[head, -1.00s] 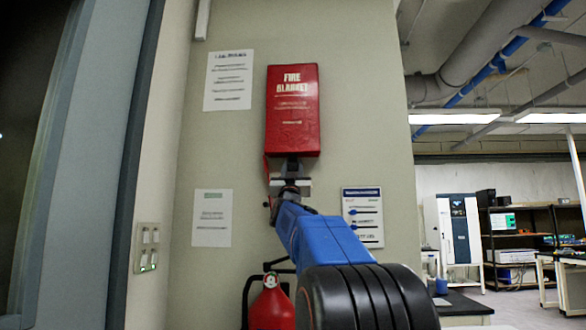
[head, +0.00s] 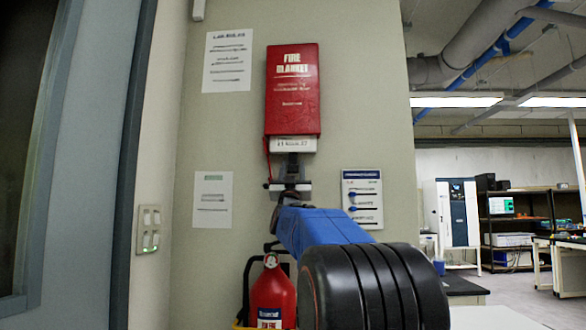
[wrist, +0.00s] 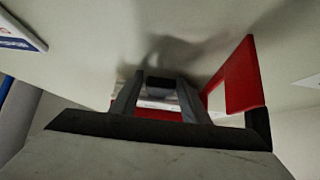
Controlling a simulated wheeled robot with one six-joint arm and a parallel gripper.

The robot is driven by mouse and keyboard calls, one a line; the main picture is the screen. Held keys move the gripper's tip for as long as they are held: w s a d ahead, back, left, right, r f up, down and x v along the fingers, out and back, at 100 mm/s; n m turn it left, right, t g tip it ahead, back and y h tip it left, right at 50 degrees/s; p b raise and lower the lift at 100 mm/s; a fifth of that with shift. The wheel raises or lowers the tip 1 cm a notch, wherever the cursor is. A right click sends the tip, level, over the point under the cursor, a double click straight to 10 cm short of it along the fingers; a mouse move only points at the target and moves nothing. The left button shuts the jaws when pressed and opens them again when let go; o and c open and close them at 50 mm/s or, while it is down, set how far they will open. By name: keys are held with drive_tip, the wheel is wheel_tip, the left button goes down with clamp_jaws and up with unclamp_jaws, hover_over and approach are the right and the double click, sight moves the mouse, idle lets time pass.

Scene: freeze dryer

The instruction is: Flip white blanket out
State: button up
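A red fire blanket box (head: 292,90) hangs on the wall in the head view. A white blanket (head: 292,145) with small print shows as a short strip below the box's bottom edge. My gripper (head: 292,162) is directly below the box, its fingers at the strip's lower edge. In the wrist view my gripper's fingers (wrist: 160,92) point up and a pale strip shows between them. A red panel (wrist: 235,80) stands to the right of the fingers.
A red fire extinguisher (head: 272,295) stands low against the wall beside my arm. Paper notices (head: 228,62) flank the box, and a switch plate (head: 149,229) is at left. The room opens to the right, with shelves and benches farther back.

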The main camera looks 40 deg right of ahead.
drive_tip(key=shift+o, duration=0.3)
drive_tip(key=v, duration=1.7)
drive_tip(key=shift+a, duration=0.2)
drive_tip(key=shift+f, duration=0.15)
drive_tip(key=x, duration=1.4)
drive_tip(key=shift+d+r, duration=0.2)
drive_tip(key=shift+d, duration=0.05)
drive_tip(key=shift+c, duration=0.6)
clamp_jaws()
drive_tip(key=shift+w+f, duration=0.1)
drive_tip(key=shift+f, duration=1.7)
